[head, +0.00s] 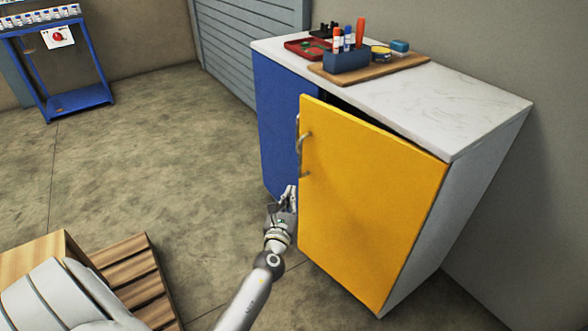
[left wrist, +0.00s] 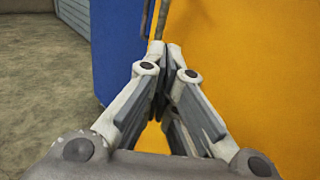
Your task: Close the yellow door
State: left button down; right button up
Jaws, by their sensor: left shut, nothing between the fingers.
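The yellow door (head: 365,205) of the cabinet stands partly open, swung out on its right edge, with a dark gap along its top. A metal handle (head: 305,155) is on its left side. My left gripper (head: 291,190) is shut and empty, low beside the door's left edge, below the handle. In the left wrist view the closed fingertips (left wrist: 167,47) lie in front of the yellow door (left wrist: 250,70), near the lower end of the handle (left wrist: 162,18). I cannot tell whether they touch the door. My right gripper is not in view.
The blue door (head: 283,125) is left of the yellow one. The white countertop (head: 455,105) holds a wooden board (head: 405,66), a blue holder (head: 346,61) and a red tray (head: 300,46). A wooden pallet (head: 135,275) lies lower left. A blue stand (head: 75,100) is far left. Floor between is clear.

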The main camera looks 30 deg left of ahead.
pick_arm(q)
jog(key=b, duration=0.1)
send_near(299, 166)
jog(key=w, duration=0.2)
jog(key=b+x, duration=0.1)
jog(key=x, duration=0.3)
jog(key=shift+a, duration=0.2)
jog(key=shift+w+a+b, duration=0.2)
jog(key=shift+w+b, duration=0.1)
jog(key=shift+w, duration=0.3)
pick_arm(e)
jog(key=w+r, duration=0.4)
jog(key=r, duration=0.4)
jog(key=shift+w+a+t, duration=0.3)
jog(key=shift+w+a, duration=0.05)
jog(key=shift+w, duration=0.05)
pick_arm(q)
jog(key=shift+a, duration=0.1)
